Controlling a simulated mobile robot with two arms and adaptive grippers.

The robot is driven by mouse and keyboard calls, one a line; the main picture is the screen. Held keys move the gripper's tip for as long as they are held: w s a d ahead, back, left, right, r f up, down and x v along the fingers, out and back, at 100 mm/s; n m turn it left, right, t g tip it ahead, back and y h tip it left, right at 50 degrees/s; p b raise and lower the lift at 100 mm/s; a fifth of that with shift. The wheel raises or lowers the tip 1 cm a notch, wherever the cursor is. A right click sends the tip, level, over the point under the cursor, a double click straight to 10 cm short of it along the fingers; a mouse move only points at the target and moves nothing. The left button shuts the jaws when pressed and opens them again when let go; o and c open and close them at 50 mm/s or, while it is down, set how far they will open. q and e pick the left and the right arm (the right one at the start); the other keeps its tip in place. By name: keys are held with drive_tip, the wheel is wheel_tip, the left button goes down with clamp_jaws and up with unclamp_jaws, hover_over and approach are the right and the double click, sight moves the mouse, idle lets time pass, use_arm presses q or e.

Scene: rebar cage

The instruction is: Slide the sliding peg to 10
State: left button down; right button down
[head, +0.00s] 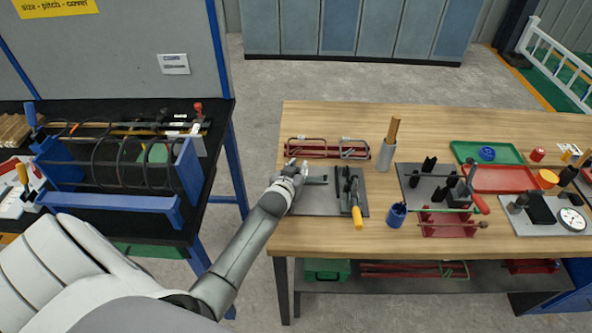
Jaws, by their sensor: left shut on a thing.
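My left gripper (294,170) reaches in from the lower left and is over the left part of a grey plate (312,205) on the wooden table. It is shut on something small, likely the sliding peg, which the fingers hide. A short dark bar (316,180) sticks out to the right of the fingers. Dark upright parts and a tool with a yellow handle (357,217) are on the right of the plate. No scale number can be read at this size. My right gripper is not in view.
Behind the plate is a red rack (326,150) with bent bars. A grey cup (386,155) with wooden sticks and a blue cup (397,215) stand to the right. A second grey plate (425,187) with fixtures lies beyond. A blue-framed cage jig (110,213) is on the left bench.

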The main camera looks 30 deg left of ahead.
use_arm(q)
drive_tip(key=shift+w+d, duration=0.25)
drive_tip(key=shift+d, duration=0.25)
drive_tip(key=shift+w+d, duration=0.25)
drive_tip(key=shift+d, duration=0.25)
drive_tip(key=c, duration=1.6)
unclamp_jaws()
drive_tip(key=o, duration=0.3)
drive_tip(key=shift+w+d, duration=0.1)
drive_tip(key=shift+w, duration=0.05)
drive_tip(key=shift+o, duration=0.2)
drive_tip(key=shift+s+r, duration=0.1)
drive_tip(key=shift+s, duration=0.35)
drive_tip(key=v, duration=1.1)
drive_tip(key=shift+r, duration=0.1)
drive_tip(key=shift+s+d, duration=0.1)
